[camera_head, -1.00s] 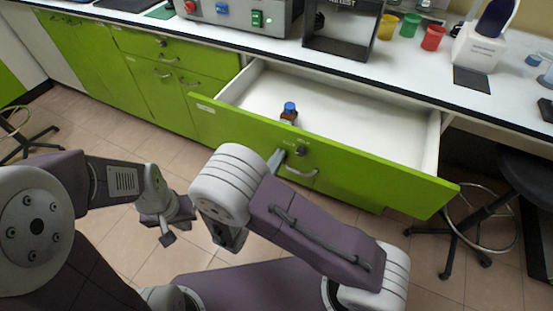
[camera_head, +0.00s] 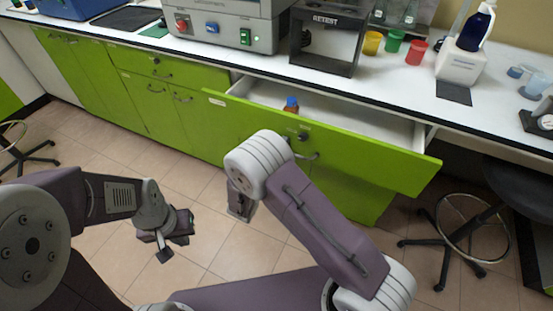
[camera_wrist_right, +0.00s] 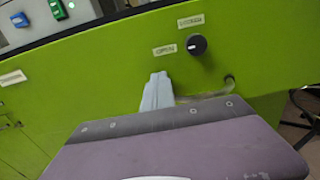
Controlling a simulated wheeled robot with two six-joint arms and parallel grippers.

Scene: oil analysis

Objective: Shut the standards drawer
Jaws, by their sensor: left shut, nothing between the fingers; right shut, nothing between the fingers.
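The standards drawer (camera_head: 350,143) has a green front and white inside, and stands partly open under the bench top. A brown bottle with a blue cap (camera_head: 291,104) stands inside it, behind the front. In the right wrist view my right gripper (camera_wrist_right: 158,84) is shut and empty, with its fingertips at the green drawer front (camera_wrist_right: 235,65), left of the black lock knob (camera_wrist_right: 197,45) and the handle (camera_wrist_right: 212,96). Whether it touches is hard to tell. In the head view my right arm hides the fingertips. My left gripper (camera_head: 174,242) is shut and empty over the floor, away from the drawer.
The bench top (camera_head: 265,72) carries a grey instrument (camera_head: 225,25), a black RETEST box (camera_head: 325,40), coloured cups (camera_head: 393,42) and a white dispenser (camera_head: 462,62). A stool (camera_head: 470,225) stands on the right. The floor beside the left gripper is clear.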

